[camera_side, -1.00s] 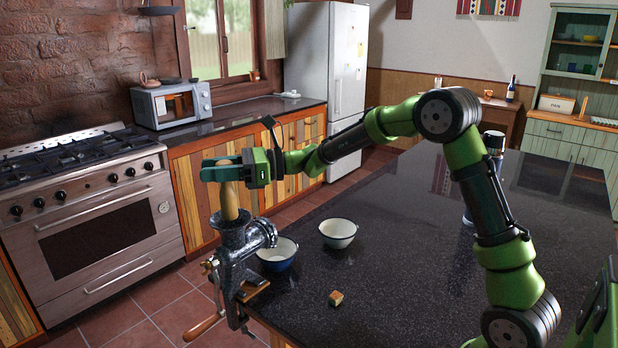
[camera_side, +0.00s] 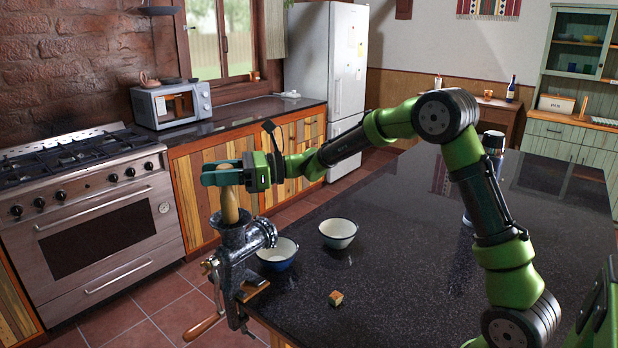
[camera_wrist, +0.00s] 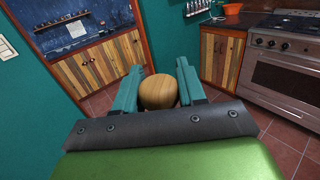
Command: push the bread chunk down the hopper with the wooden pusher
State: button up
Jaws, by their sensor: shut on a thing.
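The wooden pusher (camera_side: 229,205) stands upright with its lower end inside the mouth of the metal grinder's hopper (camera_side: 236,232). My gripper (camera_side: 222,176) is shut on the top of the pusher, above the hopper. In the wrist view the round wooden head of the pusher (camera_wrist: 158,92) sits between the two teal fingers (camera_wrist: 160,88). A small bread chunk (camera_side: 336,298) lies on the dark counter to the right of the grinder. The inside of the hopper is hidden, so I cannot tell whether bread is in it.
The grinder is clamped at the counter edge, its wooden-handled crank (camera_side: 205,328) hanging below. A blue-and-white bowl (camera_side: 278,262) stands beside the grinder, and a white bowl (camera_side: 338,245) farther right. A flask (camera_side: 493,150) stands at the back right. Much of the counter (camera_side: 430,285) is clear.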

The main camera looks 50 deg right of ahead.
jog(key=shift+f, duration=2.2)
dwell(5.8)
